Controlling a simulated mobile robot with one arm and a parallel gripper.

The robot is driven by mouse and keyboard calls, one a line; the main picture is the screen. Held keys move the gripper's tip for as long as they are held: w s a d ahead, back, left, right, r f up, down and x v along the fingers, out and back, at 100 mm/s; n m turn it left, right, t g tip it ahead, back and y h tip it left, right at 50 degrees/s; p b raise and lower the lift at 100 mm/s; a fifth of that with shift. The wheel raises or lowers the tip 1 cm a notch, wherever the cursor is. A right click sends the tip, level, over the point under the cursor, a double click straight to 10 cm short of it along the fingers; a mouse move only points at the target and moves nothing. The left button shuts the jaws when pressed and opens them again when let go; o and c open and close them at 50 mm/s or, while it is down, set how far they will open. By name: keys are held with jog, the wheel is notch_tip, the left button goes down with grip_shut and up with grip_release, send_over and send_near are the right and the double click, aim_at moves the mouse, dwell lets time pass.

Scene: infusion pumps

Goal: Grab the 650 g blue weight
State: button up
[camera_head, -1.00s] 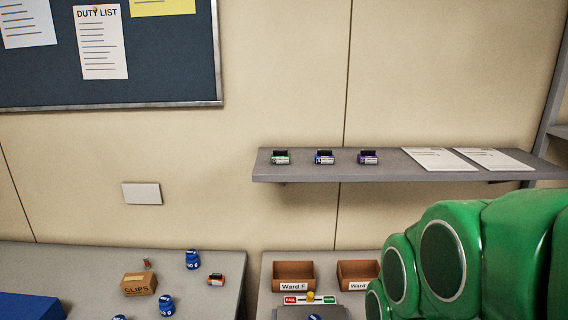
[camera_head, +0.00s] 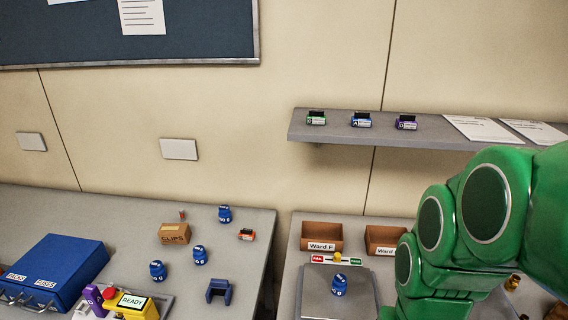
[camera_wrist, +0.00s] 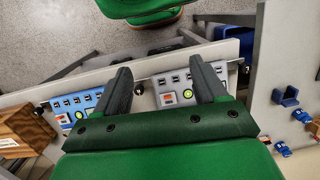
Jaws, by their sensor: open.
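Several blue weights with labels too small to read are in the head view. One weight (camera_head: 225,213) stands at the back of the left table, another (camera_head: 200,255) is in front of the clips box, and another (camera_head: 157,271) is further left. One more blue weight (camera_head: 339,285) stands on a grey plate on the right table. I cannot tell which is 650 g. In the wrist view, small blue weights (camera_wrist: 303,116) lie at the right edge, apart from my gripper. My gripper (camera_wrist: 162,86) is open and empty, its fingers over a panel edge.
A cardboard clips box (camera_head: 174,234), a blue case (camera_head: 56,273), a blue bracket (camera_head: 219,290) and a yellow device (camera_head: 133,306) stand on the left table. Ward bins (camera_head: 322,236) and a balance indicator (camera_head: 337,259) are on the right table. A gap separates the tables.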

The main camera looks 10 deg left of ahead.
jog(key=w+a+m+y, duration=0.5)
jog(key=w+a, duration=0.9)
jog(key=w, duration=0.2)
jog(key=m+t+y, duration=0.2)
jog(key=m+y, duration=0.6)
jog(key=m, duration=0.5)
send_near(227, 207)
jog(key=shift+s+a+f, duration=0.25)
jog(key=shift+s+a, duration=0.05)
jog(key=shift+a, duration=0.3)
jog(key=shift+s+a+f, duration=0.2)
jog(key=shift+s+a, duration=0.15)
jog(key=shift+a, duration=0.25)
jog(key=shift+w+a+f, duration=0.15)
jog(key=shift+w+a, duration=0.05)
jog(key=shift+a, duration=0.15)
jog(key=shift+x, duration=1.3)
jog(key=shift+w+x, duration=0.2)
jog(key=shift+x, duration=1.1)
jog(key=shift+w+x, duration=0.15)
jog(key=shift+x, duration=1.2)
